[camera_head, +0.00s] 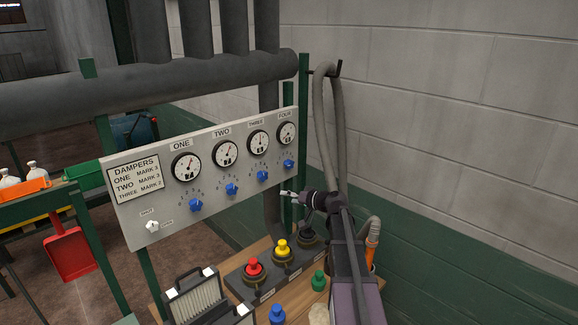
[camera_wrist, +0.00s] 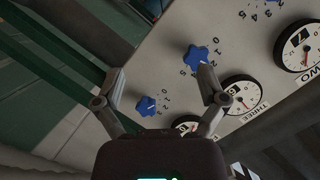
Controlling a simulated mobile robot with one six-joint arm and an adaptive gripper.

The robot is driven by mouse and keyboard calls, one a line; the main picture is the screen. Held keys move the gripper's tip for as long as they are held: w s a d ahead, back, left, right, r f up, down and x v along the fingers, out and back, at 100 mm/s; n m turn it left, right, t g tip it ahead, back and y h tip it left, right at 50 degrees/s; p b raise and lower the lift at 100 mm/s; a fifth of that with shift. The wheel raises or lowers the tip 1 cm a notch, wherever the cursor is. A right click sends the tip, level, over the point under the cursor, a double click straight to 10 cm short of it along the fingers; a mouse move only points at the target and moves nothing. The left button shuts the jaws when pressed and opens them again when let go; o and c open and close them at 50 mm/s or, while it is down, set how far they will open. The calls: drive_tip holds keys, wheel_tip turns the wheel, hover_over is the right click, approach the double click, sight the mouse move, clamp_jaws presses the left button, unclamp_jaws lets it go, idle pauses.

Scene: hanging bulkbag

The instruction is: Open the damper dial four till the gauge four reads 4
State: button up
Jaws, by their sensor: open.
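The blue damper dial four (camera_head: 288,163) is at the right end of the grey panel, under gauge four (camera_head: 286,132). The gauge has a round white face, and its reading is too small to tell. My gripper (camera_head: 289,194) is below dial four, apart from it, fingers pointing left. In the wrist view, dial four (camera_wrist: 145,105) shows between the open, empty fingers of my gripper (camera_wrist: 162,75). Gauge four (camera_wrist: 185,125) is partly hidden behind the finger and the gripper body. Dial three (camera_wrist: 196,57) lies beyond the right fingertip.
The panel (camera_head: 140,213) also bears dials one (camera_head: 195,205), two (camera_head: 232,188) and three (camera_head: 262,175), and a white shut/open knob (camera_head: 152,227). Below, a bench holds red (camera_head: 254,268) and yellow (camera_head: 282,250) knobs. A grey hose (camera_head: 322,120) hangs right of the panel.

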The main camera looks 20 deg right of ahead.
sight(291, 165)
drive_tip(key=w+d+r+m+t, duration=0.1)
drive_tip(key=d+r+t, duration=0.1)
drive_tip(key=d, duration=0.3)
drive_tip(key=d+r+m+t+h, duration=0.1)
drive_tip(key=d+r+t, duration=0.1)
drive_tip(key=d, duration=0.4)
drive_tip(key=shift+w+d+r+m+h, duration=0.3)
drive_tip(key=shift+w+r, duration=0.1)
drive_tip(key=shift+w, duration=0.15)
drive_tip(key=x, duration=1.3)
drive_tip(key=shift+w+a, duration=0.15)
drive_tip(key=shift+w, duration=0.1)
drive_tip(key=c, duration=1.2)
drive_tip(key=shift+o, duration=0.2)
drive_tip(key=shift+a, duration=0.15)
